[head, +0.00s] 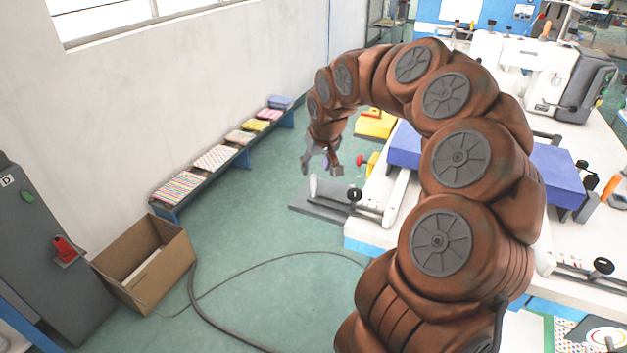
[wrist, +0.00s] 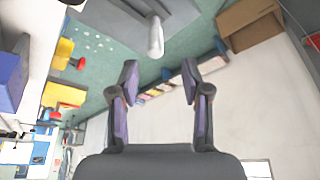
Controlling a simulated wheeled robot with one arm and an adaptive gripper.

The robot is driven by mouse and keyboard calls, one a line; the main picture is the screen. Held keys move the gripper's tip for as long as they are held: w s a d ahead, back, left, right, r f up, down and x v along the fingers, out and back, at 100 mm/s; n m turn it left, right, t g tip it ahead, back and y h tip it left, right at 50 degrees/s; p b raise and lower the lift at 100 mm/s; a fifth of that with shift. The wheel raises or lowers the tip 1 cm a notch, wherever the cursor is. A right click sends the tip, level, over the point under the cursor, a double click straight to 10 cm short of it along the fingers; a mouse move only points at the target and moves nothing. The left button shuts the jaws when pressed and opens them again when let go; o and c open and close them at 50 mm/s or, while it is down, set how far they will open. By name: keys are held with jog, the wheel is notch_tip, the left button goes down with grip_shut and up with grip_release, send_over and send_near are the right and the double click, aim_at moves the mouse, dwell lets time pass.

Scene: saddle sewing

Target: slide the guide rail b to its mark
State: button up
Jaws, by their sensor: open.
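My gripper (head: 322,166) hangs open and empty at the end of my arched arm, left of the white table. Its two fingers also show spread apart in the wrist view (wrist: 160,76). A white guide rail with a black knob (head: 335,190) reaches out past the table's left edge, below my gripper in the head view. A white rail end (wrist: 155,36) shows beyond the fingertips in the wrist view, apart from them. A second rail with a black knob (head: 575,268) lies at the right. I cannot tell which rail is b, and no mark is clear.
A blue block (head: 560,175) sits on the white table behind my arm, with a sewing machine (head: 550,75) at the back. A cardboard box (head: 145,262) and a low bench with folded cloths (head: 215,160) stand left. A cable (head: 255,262) crosses the green floor.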

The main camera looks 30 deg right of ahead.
aim_at(314, 176)
jog(key=shift+w+d+f, duration=0.3)
jog(key=shift+d+f, duration=0.15)
jog(key=shift+p+x, duration=0.85)
jog(key=shift+x, duration=2.6)
grip_shut()
